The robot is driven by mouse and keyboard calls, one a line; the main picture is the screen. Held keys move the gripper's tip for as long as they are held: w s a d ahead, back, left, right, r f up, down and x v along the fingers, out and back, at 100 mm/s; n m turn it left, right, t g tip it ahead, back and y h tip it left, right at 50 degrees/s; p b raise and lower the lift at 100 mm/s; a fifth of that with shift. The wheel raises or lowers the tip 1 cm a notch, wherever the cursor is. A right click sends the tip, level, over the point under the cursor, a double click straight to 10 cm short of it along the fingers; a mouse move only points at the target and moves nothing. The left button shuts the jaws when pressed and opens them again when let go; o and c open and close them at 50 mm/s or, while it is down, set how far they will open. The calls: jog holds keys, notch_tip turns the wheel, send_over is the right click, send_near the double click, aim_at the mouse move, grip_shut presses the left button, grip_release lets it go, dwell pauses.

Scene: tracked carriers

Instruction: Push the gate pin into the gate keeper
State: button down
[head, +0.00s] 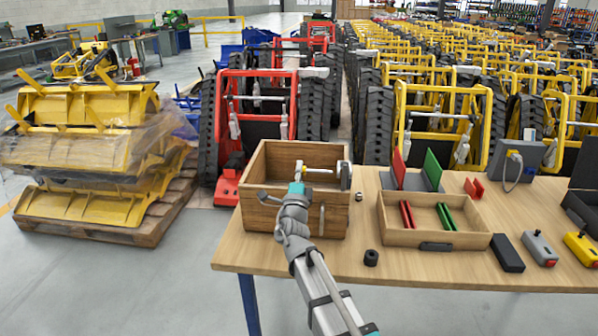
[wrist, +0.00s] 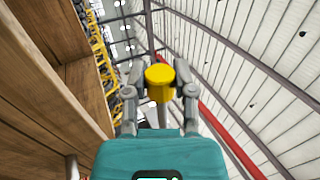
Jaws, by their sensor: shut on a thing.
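My gripper (head: 301,167) is over the wooden box on the table, its teal body at the box's front. In the wrist view, my gripper (wrist: 160,95) has its two grey fingers closed on either side of a yellow-headed piece (wrist: 160,75), which looks like the gate pin. A pale shaft shows under the yellow head. I cannot tell whether rod and fitting touch.
The wooden box (head: 328,213) stands at the table's left end; its wall (wrist: 60,75) is close on the left in the wrist view. A wooden tray (head: 395,234) with red and green pieces is to the right. A small black cylinder (head: 371,258) stands in front.

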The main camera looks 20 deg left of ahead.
aim_at(328, 171)
jog(key=shift+w+d, duration=0.3)
jog(key=shift+d, duration=1)
jog(key=shift+w+d, duration=0.35)
jog(key=shift+d, duration=0.95)
jog(key=shift+w+d, duration=0.3)
jog(key=shift+d, duration=1)
dwell(4.1)
